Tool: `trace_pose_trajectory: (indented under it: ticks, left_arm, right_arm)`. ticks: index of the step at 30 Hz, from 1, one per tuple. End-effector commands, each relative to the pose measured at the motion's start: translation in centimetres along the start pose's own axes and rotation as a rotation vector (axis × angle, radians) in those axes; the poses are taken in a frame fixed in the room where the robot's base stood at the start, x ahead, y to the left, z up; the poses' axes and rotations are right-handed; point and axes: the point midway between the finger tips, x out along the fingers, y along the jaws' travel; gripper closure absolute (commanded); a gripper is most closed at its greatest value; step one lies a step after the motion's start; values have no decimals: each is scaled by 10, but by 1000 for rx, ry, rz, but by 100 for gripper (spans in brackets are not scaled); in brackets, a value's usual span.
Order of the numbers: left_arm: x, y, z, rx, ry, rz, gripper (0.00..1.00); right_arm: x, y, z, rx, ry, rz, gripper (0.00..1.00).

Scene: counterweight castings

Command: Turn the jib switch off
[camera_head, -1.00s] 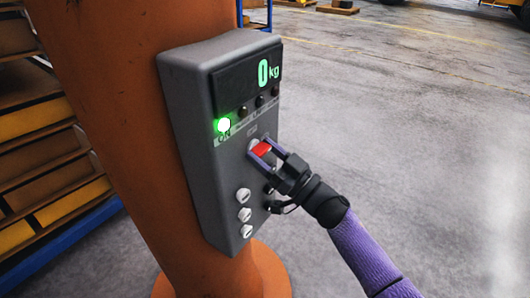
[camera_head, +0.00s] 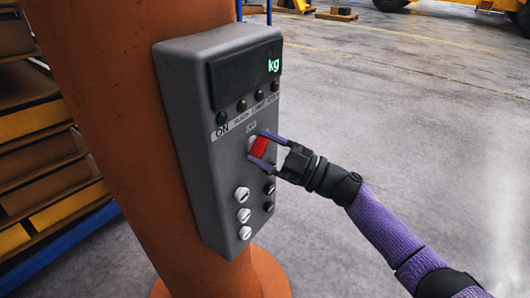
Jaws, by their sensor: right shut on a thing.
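The jib switch is a red knob (camera_head: 260,145) on the front of a grey control box (camera_head: 190,160). My right gripper (camera_head: 261,149) has one finger above and one below the red knob and is shut on it. The ON lamp (camera_head: 222,118) at the upper left of the panel is dark green and unlit. The display (camera_head: 245,72) shows only "kg", with no digit. My left gripper is not in view.
The box is fixed to an orange column (camera_head: 100,90). Several white knobs (camera_head: 243,215) and dark knobs (camera_head: 268,188) sit below the switch. A rack with yellow-brown bins (camera_head: 50,165) stands at left.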

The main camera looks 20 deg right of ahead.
Motion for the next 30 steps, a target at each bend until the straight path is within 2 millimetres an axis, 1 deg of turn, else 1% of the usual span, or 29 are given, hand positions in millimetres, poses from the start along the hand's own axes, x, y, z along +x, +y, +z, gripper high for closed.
trace_pose_trajectory:
  ticks: [9,18,24,30]
  left_arm:
    - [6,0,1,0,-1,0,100]
    - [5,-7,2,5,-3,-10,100]
    - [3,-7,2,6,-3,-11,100]
    - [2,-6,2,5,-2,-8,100]
  right_arm:
    - [0,1,1,-276,-2,-116,97]
    - [0,2,0,-524,-2,-219,97]
    - [0,3,-1,-656,-1,-274,97]
    - [0,3,-1,-746,-1,-311,97]
